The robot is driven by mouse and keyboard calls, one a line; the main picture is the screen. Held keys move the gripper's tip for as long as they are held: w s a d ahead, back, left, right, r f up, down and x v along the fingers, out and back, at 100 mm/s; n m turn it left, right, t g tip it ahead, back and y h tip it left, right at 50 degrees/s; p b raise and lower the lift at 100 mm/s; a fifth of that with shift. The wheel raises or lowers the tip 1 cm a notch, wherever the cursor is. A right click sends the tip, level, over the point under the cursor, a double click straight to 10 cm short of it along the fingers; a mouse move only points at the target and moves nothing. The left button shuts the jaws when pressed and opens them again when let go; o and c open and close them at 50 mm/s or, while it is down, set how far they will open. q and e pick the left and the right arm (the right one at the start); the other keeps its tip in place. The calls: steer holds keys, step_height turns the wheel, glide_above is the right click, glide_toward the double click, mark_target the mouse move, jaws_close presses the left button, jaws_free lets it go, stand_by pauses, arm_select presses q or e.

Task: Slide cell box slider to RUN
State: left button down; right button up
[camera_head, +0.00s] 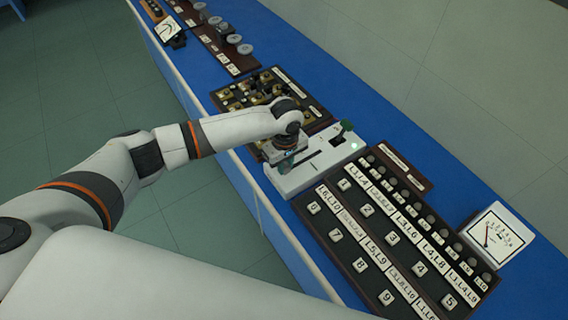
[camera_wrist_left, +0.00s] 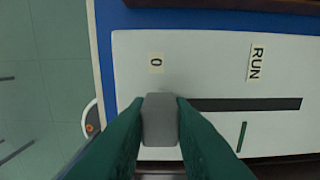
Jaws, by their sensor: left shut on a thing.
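The white cell box (camera_head: 312,172) sits on the blue bench in the head view, and its top (camera_wrist_left: 205,70) fills much of the left wrist view. The grey slider knob (camera_wrist_left: 160,122) is at the slot's left end, near the "0" label (camera_wrist_left: 156,62). The dark slot (camera_wrist_left: 250,104) runs right from the knob to below the "RUN" label (camera_wrist_left: 256,62). My left gripper (camera_wrist_left: 160,105) is shut on the knob, with a green finger on each side. In the head view my left gripper (camera_head: 286,160) is low over the box's left part. My right gripper is not in view.
A panel of numbered keys (camera_head: 330,222) lies close on the near right, with a dial meter (camera_head: 494,234) beyond. A dark panel with brass parts (camera_head: 318,113) lies behind the box.

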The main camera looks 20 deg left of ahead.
mark_target(307, 158)
arm_select(q)
steer(key=w+d, duration=0.1)
steer(key=w, duration=0.1)
steer(key=w+d, duration=0.3)
steer(key=w, duration=0.1)
steer(key=shift+w+d+b, duration=0.15)
steer(key=shift+d+b, duration=0.25)
steer(key=shift+a, duration=0.1)
steer(key=c, duration=1.3)
jaws_free()
step_height(307, 158, up, 12)
steer(key=shift+b, duration=0.8)
